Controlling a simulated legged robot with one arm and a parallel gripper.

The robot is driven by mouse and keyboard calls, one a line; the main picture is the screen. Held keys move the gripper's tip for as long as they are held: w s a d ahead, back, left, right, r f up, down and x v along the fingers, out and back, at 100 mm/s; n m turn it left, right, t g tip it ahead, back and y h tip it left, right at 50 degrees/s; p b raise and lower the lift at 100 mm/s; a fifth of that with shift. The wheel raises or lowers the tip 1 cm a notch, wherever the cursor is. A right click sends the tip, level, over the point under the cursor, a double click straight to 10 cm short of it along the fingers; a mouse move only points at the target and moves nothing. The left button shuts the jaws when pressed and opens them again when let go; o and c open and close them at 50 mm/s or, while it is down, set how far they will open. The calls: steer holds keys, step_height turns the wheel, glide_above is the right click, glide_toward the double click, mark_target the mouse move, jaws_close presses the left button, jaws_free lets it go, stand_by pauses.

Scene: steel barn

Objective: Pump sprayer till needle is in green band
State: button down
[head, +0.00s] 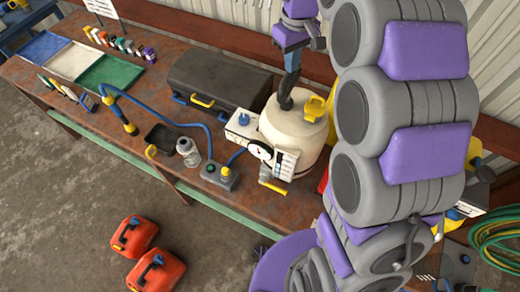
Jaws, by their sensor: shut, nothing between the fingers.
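The sprayer is a cream tank (292,132) standing on the brown workbench (215,62). A round white dial gauge (260,151) is on its front left; its needle and coloured bands are too small to read. A yellow part (315,108) sits on top of the tank at the right. A blue hose (185,124) runs left to a black and yellow wand (128,122). My gripper (286,103) is shut and empty, pointing down at the tank's top, left of the yellow part. I cannot tell whether it touches the tank. My arm hides the area right of the tank.
A dark toolbox (222,83) lies behind the hose. A glass jar (188,151), a black tray (161,138) and a grey box with a green button (220,176) stand near the front edge. Red fuel cans (134,237) are on the floor. A green hose coil (500,238) is at right.

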steer(key=shift+f+b, duration=0.75)
steer(key=shift+f, duration=1.4)
steer(key=shift+r+p, duration=1.35)
steer(key=shift+r, duration=2.4)
steer(key=shift+f+b, duration=0.75)
steer(key=shift+f, duration=1.2)
steer(key=shift+r+p, duration=1.3)
steer(key=shift+r, duration=2.15)
